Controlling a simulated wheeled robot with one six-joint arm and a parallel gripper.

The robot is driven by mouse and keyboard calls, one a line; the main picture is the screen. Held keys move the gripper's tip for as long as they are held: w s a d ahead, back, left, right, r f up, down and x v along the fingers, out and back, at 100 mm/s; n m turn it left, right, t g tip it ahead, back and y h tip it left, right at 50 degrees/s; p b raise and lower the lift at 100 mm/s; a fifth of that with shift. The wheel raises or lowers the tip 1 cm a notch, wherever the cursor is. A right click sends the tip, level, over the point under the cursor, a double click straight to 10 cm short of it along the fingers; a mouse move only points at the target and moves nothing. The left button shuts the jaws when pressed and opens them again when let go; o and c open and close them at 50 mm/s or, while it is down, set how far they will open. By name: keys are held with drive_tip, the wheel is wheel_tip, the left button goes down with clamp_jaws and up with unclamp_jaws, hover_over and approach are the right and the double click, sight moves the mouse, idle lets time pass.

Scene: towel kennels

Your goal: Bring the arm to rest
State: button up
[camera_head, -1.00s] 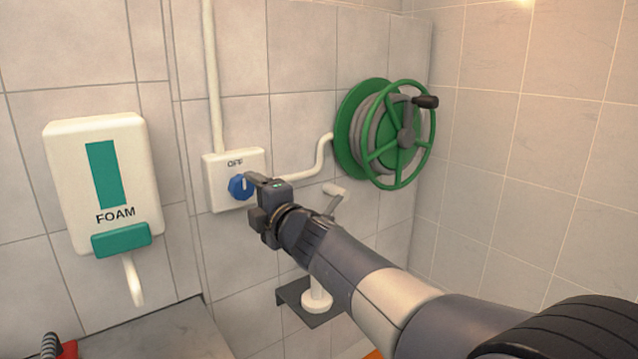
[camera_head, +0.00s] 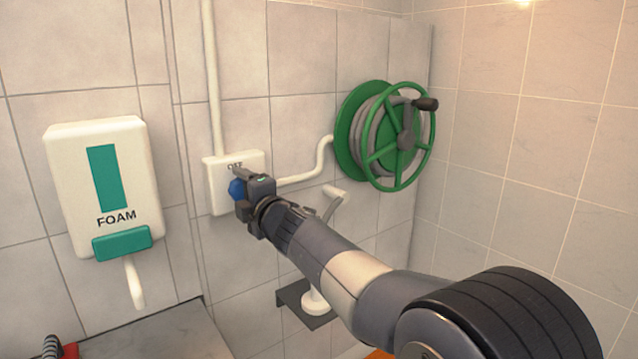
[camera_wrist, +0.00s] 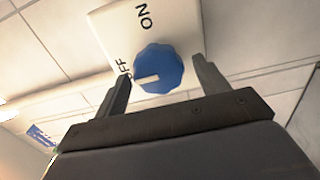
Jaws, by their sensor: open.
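My gripper (camera_head: 243,186) is raised at the white switch box on the tiled wall, partly covering its blue knob (camera_head: 236,188). In the wrist view, my gripper (camera_wrist: 160,85) is open, with one finger on each side of the blue knob (camera_wrist: 158,68). The knob's white mark points toward the partly hidden OFF lettering. The white switch box (camera_wrist: 195,22) also shows ON there. Whether the fingers touch the knob, I cannot tell. My arm stretches from the lower right up to the box.
A green hose reel (camera_head: 385,135) with a crank is on the wall right of the box. A foam dispenser (camera_head: 105,185) hangs at left. A white pipe (camera_head: 213,80) rises from the box. A dark shelf (camera_head: 300,303) with a white fixture sits below my arm.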

drive_tip(key=m+p, duration=0.5)
drive_tip(key=m, duration=0.1)
drive_tip(key=m+p, duration=0.5)
drive_tip(key=m, duration=0.1)
drive_tip(key=m+p, duration=0.6)
drive_tip(key=shift+w+d+r, duration=0.2)
drive_tip(key=shift+r, duration=0.15)
drive_tip(key=shift+f, duration=0.1)
